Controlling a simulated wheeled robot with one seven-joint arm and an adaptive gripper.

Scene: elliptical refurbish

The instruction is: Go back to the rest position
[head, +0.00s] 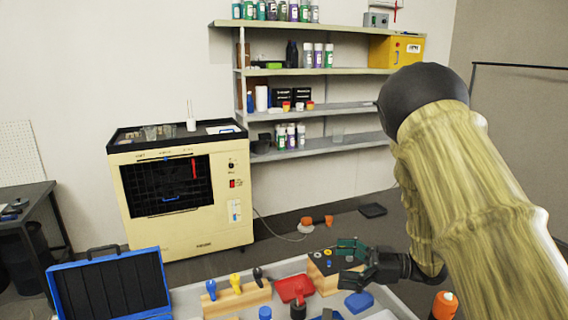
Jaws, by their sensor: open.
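My gripper (345,262) is open, low in the middle right of the head view. Its teal and dark fingers point left, over a workbench tray (188,297). It looks empty. A wooden block with a dark top (322,272) sits just left of and behind the fingers; I cannot tell whether they touch it. My arm, in a yellowish sleeve, fills the right side and hides part of the room.
An open blue case (110,285) is at left. A beige machine (185,195) and shelves (330,145) stand behind.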

